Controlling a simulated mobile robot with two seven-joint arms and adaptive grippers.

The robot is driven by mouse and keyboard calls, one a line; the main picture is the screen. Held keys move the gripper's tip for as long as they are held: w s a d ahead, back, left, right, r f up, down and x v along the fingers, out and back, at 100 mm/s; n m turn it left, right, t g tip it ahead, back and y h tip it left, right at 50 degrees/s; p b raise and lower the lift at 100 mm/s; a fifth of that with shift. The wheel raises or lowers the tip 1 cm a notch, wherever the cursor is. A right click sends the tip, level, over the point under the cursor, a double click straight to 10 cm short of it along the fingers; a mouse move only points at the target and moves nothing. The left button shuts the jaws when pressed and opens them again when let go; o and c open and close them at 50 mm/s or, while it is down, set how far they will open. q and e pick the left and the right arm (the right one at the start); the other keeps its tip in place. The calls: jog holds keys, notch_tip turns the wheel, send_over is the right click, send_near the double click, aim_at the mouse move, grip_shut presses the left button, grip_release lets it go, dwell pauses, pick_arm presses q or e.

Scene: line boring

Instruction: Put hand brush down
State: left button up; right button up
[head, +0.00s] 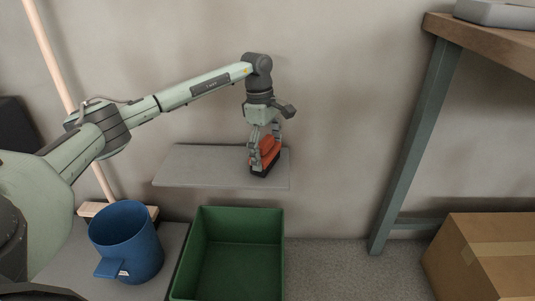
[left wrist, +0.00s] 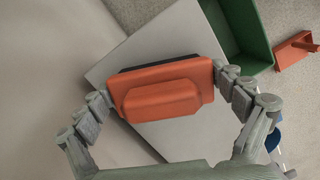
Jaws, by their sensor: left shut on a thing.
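The hand brush (head: 268,152) has an orange body with a dark underside. It is at the right part of a grey wall shelf (head: 205,167). My left gripper (head: 264,150) comes down from above and is shut on the brush. In the left wrist view the brush (left wrist: 165,90) lies between the two fingers (left wrist: 162,92), with the grey shelf (left wrist: 178,135) below it. The brush looks level, its dark side down. I cannot tell whether its underside touches the shelf. My right gripper is not in view.
A green bin (head: 240,250) stands below the shelf, with a blue bucket (head: 126,240) to its left. A wooden-topped table (head: 485,42) and a cardboard box (head: 485,255) are at the right. The shelf's left part is bare.

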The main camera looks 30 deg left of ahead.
pick_arm(q)
jog(key=shift+f, duration=0.1)
jog(key=o, duration=0.9)
jog(key=shift+c, duration=0.2)
